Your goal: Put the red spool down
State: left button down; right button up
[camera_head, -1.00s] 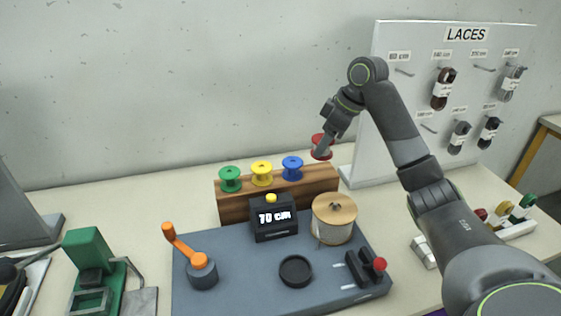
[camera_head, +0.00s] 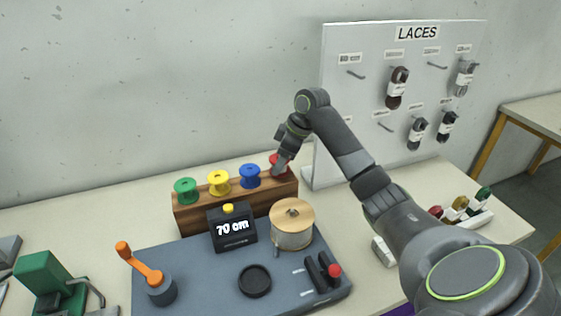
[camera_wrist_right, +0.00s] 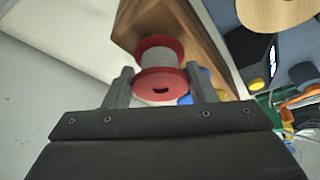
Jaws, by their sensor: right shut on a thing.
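The red spool (camera_head: 281,166) is at the right end of the wooden rack (camera_head: 240,202), in line with the green spool (camera_head: 186,190), yellow spool (camera_head: 219,183) and blue spool (camera_head: 250,176). My right gripper (camera_head: 279,168) is shut on it from above and partly hides it. In the right wrist view the red spool (camera_wrist_right: 160,82) is between the two fingers of the right gripper (camera_wrist_right: 160,88), with the wooden rack (camera_wrist_right: 190,28) just beyond. I cannot tell whether the spool touches the rack. My left gripper is not in view.
A grey board holds a 70 cm display (camera_head: 233,228), a wooden-topped drum (camera_head: 292,226), an orange crank (camera_head: 140,262), a black ring (camera_head: 255,281) and a red-knobbed lever (camera_head: 334,270). The LACES board (camera_head: 350,110) stands close behind my right arm.

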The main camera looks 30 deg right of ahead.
jog(key=shift+f, duration=0.6)
jog(key=shift+f, duration=0.1)
jog(key=o, duration=1.1)
jog(key=b+v, duration=0.1)
jog(key=v, duration=1.1)
jog(key=shift+b, duration=0.3)
